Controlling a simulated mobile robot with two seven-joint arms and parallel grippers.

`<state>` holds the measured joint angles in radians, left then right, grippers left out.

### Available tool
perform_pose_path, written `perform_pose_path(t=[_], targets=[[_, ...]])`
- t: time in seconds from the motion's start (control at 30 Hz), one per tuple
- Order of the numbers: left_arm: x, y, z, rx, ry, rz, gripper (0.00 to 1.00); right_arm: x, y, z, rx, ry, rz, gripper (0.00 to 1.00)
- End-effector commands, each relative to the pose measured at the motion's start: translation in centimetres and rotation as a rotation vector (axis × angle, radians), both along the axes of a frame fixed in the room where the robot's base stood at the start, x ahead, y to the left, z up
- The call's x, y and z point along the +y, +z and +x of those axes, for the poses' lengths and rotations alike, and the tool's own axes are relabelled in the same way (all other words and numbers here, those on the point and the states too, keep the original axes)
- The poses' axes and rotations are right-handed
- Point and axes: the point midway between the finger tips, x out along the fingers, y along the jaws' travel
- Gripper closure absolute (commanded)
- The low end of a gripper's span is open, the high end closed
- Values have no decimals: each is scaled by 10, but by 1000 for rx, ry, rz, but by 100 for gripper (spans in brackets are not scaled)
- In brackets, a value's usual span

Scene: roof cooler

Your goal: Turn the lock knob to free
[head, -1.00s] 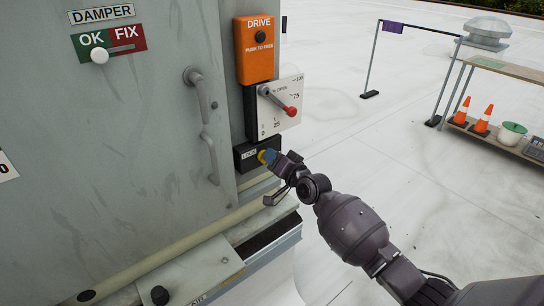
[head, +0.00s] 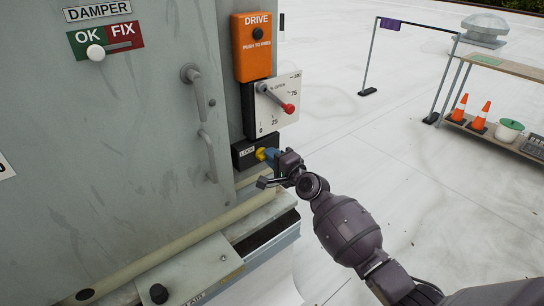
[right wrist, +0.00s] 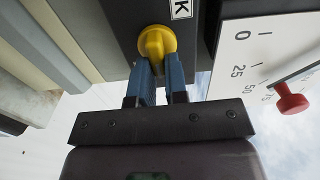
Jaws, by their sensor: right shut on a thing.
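The lock knob (head: 261,154) is yellow and sits on a black box (head: 243,150) with a LOCK label, low on the cooler's right side. In the right wrist view the yellow knob (right wrist: 156,43) is at the top middle. My right gripper (head: 268,155) has its blue fingers shut on the knob; they also show in the right wrist view (right wrist: 158,68). The fingers hide part of the knob, and I cannot read its setting. My left gripper is not in view.
Above the lock are a white dial plate (head: 288,116) with a red-tipped lever (head: 289,108) and an orange DRIVE box (head: 253,48). Grey handles (head: 206,155) stick out from the door at left. A ledge (head: 185,272) runs below. Open roof lies to the right.

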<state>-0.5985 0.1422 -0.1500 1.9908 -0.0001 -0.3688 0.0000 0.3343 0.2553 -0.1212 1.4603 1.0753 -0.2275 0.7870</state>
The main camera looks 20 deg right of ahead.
Motion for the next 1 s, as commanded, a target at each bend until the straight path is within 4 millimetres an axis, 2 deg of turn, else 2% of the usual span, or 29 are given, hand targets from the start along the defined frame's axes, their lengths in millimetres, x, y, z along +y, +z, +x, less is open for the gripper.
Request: perform_pose_path(t=[0.67,0.7,0.83,0.87,1.0], targets=[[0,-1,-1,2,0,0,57,-1,-1,0,24,-1,67,100],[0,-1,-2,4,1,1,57,-1,-1,0,24,-1,67,84],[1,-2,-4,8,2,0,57,0,-1,0,24,-1,66,64],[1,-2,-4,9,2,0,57,0,-1,0,24,-1,66,61],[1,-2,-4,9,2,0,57,0,-1,0,24,-1,65,61]])
